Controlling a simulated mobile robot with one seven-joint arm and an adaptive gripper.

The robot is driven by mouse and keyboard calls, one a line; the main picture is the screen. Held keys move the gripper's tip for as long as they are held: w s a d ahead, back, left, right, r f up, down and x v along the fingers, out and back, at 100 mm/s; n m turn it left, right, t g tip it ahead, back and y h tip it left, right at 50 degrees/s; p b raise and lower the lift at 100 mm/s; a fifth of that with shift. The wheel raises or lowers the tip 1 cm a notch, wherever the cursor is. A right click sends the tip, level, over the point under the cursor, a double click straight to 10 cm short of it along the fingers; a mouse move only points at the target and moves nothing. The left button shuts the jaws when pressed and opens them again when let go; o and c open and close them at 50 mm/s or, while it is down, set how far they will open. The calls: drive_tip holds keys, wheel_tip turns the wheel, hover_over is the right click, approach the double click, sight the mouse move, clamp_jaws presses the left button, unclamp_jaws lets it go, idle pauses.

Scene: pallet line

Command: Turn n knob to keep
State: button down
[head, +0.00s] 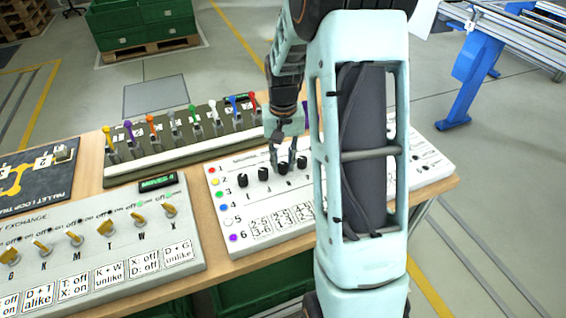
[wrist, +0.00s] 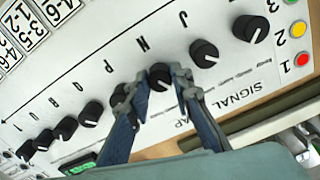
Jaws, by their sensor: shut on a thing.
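The n knob (wrist: 160,77) is a small black round knob with a white pointer line, on a white panel (wrist: 105,25) with the letter N printed beside it. In the wrist view, my gripper (wrist: 155,86) has one finger on each side of this knob and is shut on it. The pointer line slants to the lower left there. In the head view, my gripper (head: 284,160) reaches down to the row of knobs, and its fingers partly cover the n knob. The small print around the knob is too small to read, so its setting cannot be told.
Neighbouring black knobs stand close on both sides, including the J knob (wrist: 204,53). Behind the panel is a board of coloured levers (head: 180,135). A switch panel (head: 90,265) lies to the left. My arm hides the panel's right part in the head view.

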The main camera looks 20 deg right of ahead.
sight(283, 164)
drive_tip(key=shift+n, duration=1.7)
drive_tip(key=c, duration=1.7)
unclamp_jaws()
drive_tip(key=shift+r, duration=0.1)
wheel_tip(283, 164, up, 12)
drive_tip(key=shift+f, duration=0.1)
drive_tip(key=shift+w, duration=0.1)
